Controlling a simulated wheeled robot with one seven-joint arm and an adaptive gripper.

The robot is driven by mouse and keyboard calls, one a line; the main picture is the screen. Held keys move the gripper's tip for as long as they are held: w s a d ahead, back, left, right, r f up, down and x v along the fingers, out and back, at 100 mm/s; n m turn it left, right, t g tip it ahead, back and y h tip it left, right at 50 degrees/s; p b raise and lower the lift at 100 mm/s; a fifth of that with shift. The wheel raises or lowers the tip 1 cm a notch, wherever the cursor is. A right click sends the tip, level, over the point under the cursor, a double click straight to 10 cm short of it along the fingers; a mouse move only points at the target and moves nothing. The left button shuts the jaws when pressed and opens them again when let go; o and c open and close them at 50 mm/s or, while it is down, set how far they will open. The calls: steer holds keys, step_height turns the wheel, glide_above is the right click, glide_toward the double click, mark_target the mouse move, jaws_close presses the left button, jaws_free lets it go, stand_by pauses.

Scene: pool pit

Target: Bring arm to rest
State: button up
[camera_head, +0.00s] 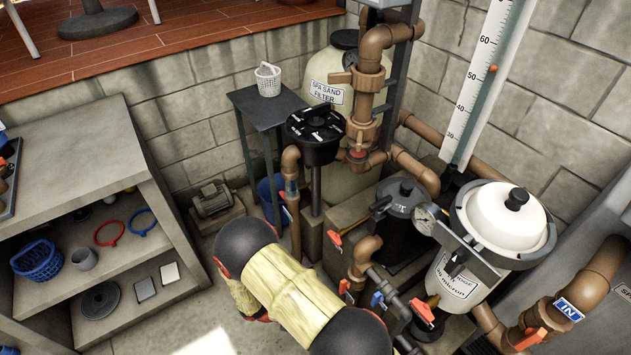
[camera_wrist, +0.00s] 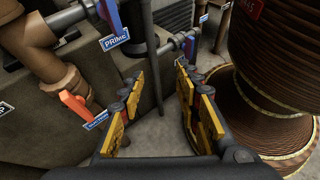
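My arm crosses the lower middle of the head view, and the gripper itself is hidden there. In the wrist view my gripper (camera_wrist: 158,112) shows two fingers with yellow pads, spread apart. Only grey floor and the dark base of the pipework show between them. The gripper is open and empty. It points down toward the floor, close to valves and pipes, with a large brown ribbed cylinder (camera_wrist: 280,60) just to its right.
A blue PRIME valve (camera_wrist: 112,25) and an orange-handled valve (camera_wrist: 75,107) lie left of the gripper. The filter with a white lid (camera_head: 505,215) stands right of my arm. A small table (camera_head: 265,110) holds a white basket (camera_head: 268,80). Shelves (camera_head: 75,155) stand left; some floor is clear.

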step_height(320, 180, up, 28)
steer(key=s+r+m+g+y+p, duration=0.1)
steer(key=m+g+y+p, duration=0.15)
steer(key=m+y, duration=0.7)
steer(key=s+d+r+m+t+y+p, duration=0.1)
steer(key=s+d+r+m+t, duration=0.1)
steer(key=r, duration=0.6)
steer(key=s+d+r+m+t+y+p, duration=0.1)
steer(key=s+d+r+m+t, duration=0.1)
steer(key=d+r, duration=0.4)
steer(key=s+d+r+m+t+y+p, duration=0.1)
steer(key=s+d+r+m+t, duration=0.1)
steer(key=r, duration=1)
steer(key=d+m+t, duration=0.1)
steer(key=d+t, duration=0.1)
steer(key=d, duration=0.1)
steer(key=shift+t+p, duration=0.35)
steer(key=shift+m, duration=0.25)
